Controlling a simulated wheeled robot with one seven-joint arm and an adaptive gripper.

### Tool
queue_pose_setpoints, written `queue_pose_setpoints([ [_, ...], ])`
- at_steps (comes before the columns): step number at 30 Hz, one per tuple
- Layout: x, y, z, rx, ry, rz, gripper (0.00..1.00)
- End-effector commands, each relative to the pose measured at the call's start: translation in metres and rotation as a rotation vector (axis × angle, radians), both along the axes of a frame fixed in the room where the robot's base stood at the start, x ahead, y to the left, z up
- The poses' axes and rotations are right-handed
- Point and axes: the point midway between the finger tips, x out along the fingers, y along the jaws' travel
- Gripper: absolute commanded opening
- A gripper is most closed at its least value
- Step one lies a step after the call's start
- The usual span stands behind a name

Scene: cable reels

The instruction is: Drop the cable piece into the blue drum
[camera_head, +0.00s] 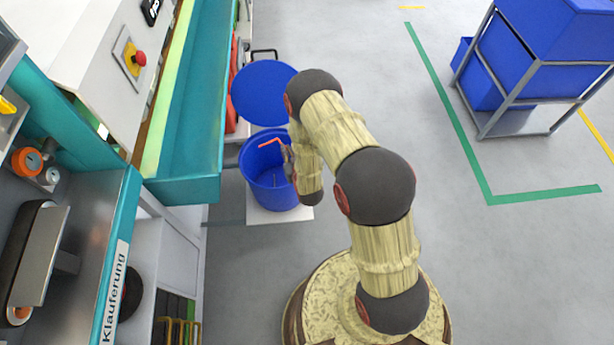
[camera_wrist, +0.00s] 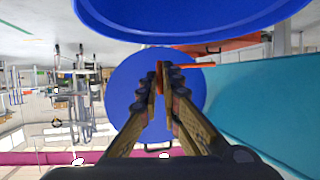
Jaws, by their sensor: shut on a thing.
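The cable piece is a short, bent orange strip (camera_head: 270,142). In the head view it shows over the open mouth of the blue drum (camera_head: 272,195). My gripper (camera_head: 286,154) is shut on its right end, at the drum's right rim. In the wrist view the gripper's fingertips (camera_wrist: 166,72) are together and part of the orange cable piece (camera_wrist: 200,65) sticks out to their right. The drum also shows in the wrist view, as a large blue curve (camera_wrist: 200,22) at the top. The hold itself is partly hidden by the fingers.
A round blue lid (camera_head: 262,92) stands raised behind the drum. A teal machine panel (camera_head: 190,120) is close on the left. A rack with blue bins (camera_head: 540,60) stands at the far right. Grey floor (camera_head: 450,240) is free to the right.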

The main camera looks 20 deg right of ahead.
Motion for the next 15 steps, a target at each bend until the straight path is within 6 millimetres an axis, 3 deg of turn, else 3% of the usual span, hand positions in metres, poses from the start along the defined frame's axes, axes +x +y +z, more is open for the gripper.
queue_pose_setpoints([
  [15, -0.001, 0.000, -0.048, 0.000, 0.001, 0.000, 0.00],
])
